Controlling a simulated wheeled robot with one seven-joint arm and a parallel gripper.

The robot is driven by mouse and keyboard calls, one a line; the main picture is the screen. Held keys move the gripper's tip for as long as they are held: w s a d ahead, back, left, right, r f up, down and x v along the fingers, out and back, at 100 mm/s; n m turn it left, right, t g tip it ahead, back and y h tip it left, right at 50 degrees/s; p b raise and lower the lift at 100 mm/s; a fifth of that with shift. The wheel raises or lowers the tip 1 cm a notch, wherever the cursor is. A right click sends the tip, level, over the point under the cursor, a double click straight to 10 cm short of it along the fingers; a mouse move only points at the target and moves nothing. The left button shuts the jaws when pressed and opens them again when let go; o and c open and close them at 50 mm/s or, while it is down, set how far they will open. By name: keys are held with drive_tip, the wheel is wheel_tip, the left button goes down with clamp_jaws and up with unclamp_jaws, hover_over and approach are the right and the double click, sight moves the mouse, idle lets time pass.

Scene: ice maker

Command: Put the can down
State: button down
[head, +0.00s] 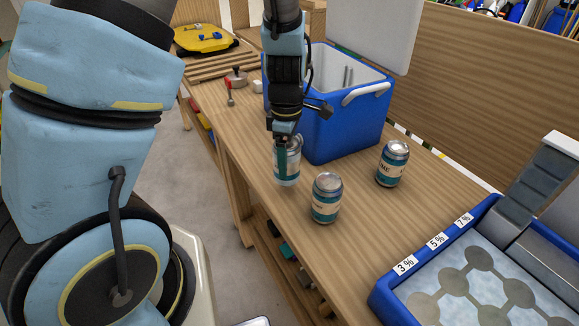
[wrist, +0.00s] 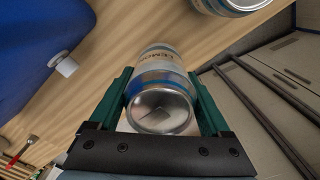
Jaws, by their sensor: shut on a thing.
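My gripper (head: 288,158) is shut on a can (head: 287,172), which has a pale body with a teal band. It holds the can upright over the workbench, near its front edge and beside the blue cooler. I cannot tell whether the can's base touches the wood. In the wrist view, the green fingers (wrist: 165,104) grip both sides of the can (wrist: 161,100), with its silver lid facing the camera. A second can (head: 326,198) stands to the right of the held one, and a third can (head: 392,163) stands farther right and back.
The open blue cooler (head: 345,135) stands behind the held can. The ice maker's blue tray (head: 385,296) is at lower right. Bare wood lies around the standing cans.

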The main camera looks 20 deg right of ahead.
drive_tip(key=shift+f, duration=1.8)
drive_tip(key=shift+f, duration=0.2)
unclamp_jaws()
drive_tip(key=shift+r, duration=0.1)
wheel_tip(320, 180, up, 12)
drive_tip(key=shift+r, duration=0.1)
drive_tip(key=w+a+r+m+t, duration=0.1)
drive_tip(key=a+r+m, duration=0.2)
drive_tip(key=a+m, duration=0.9)
drive_tip(key=a, duration=1.3)
drive_tip(key=shift+w+t, duration=0.2)
drive_tip(key=shift+t, duration=0.1)
